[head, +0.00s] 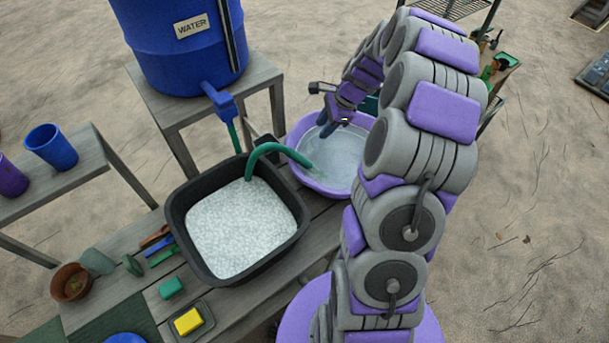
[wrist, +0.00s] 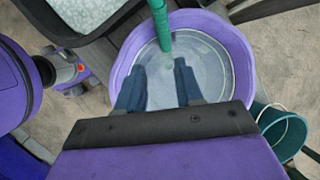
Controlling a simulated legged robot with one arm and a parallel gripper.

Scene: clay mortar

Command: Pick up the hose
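The green hose (head: 270,148) arcs up from the black tub's right part and its free end hangs over the purple basin (head: 303,178). In the wrist view the hose (wrist: 161,25) comes in from the top, with its end over the basin (wrist: 236,45). My gripper (head: 325,127) is above the basin, to the right of and beyond the hose end in the head view. In the wrist view my gripper's (wrist: 160,68) two dark blue fingers are apart with nothing between them. The hose lies just ahead of the gap, and I see no contact.
The black tub (head: 180,215) of pale granular material stands on the wooden bench beside the basin. A blue water barrel (head: 170,50) with a tap (head: 218,98) stands behind it. A teal bucket (wrist: 283,133) is right of the basin in the wrist view.

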